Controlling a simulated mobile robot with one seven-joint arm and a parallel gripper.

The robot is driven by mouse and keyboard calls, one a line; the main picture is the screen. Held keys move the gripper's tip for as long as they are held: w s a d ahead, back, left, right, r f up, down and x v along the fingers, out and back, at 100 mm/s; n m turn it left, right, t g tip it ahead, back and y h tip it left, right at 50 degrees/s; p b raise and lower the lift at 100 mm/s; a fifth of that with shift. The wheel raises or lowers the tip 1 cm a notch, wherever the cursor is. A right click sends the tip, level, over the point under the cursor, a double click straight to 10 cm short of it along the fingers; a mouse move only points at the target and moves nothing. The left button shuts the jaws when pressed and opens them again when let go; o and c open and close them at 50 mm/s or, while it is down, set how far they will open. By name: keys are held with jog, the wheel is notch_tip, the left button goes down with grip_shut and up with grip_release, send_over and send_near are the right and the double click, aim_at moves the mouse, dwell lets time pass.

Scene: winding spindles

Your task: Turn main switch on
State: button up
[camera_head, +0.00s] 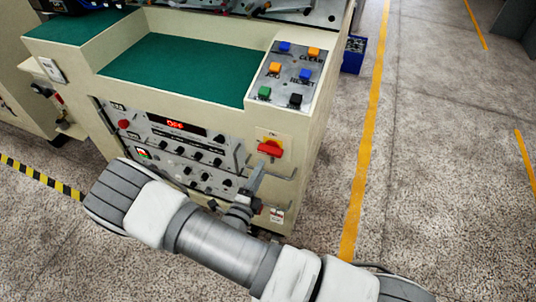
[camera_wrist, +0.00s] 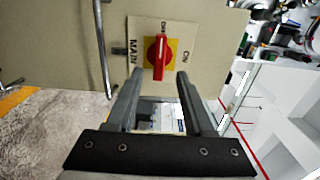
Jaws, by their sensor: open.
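The main switch is a red handle on a yellow plate (camera_head: 270,148) on the front of the cream machine. In the wrist view the red handle (camera_wrist: 159,58) lies lengthwise up and down the picture, between the labels MAIN and ON; a smaller label above is hard to read. My gripper (camera_head: 257,172) is just below the switch in the head view. In the wrist view its two fingers (camera_wrist: 160,76) are apart, with the handle's lower end showing between and beyond their tips. The gripper is empty; whether the fingers touch the handle I cannot tell.
A metal bar handle (camera_wrist: 103,50) runs beside the switch. The front panel carries a red-lit display (camera_head: 174,124) and several black knobs. Coloured push buttons (camera_head: 290,75) sit on the top panel. The floor to the right (camera_head: 440,150) is clear.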

aim_at(269, 154)
jog(key=x, duration=0.7)
jog(key=shift+w, duration=0.1)
grip_shut()
